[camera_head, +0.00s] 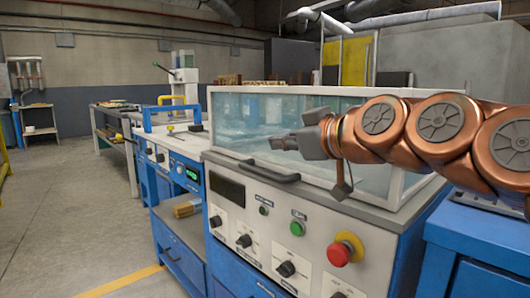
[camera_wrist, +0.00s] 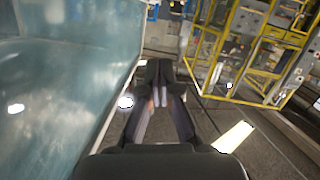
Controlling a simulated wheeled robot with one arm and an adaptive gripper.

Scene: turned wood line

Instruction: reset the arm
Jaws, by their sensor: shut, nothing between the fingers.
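My copper-coloured arm reaches in from the right in the head view. My gripper (camera_head: 283,142) is at its left end, in front of the clear tank (camera_head: 240,112) on the machine. In the wrist view my gripper (camera_wrist: 160,100) points away from the camera, its dark fingers together and nothing between them. The tank's wall (camera_wrist: 60,80) fills the left of that view. Whether the gripper touches the tank cannot be told.
Below the tank is a control panel (camera_head: 270,235) with knobs and a red emergency button (camera_head: 345,248). More benches (camera_head: 115,130) stand behind to the left. Open concrete floor (camera_head: 75,210) lies at left. A yellow frame (camera_wrist: 250,60) shows in the wrist view.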

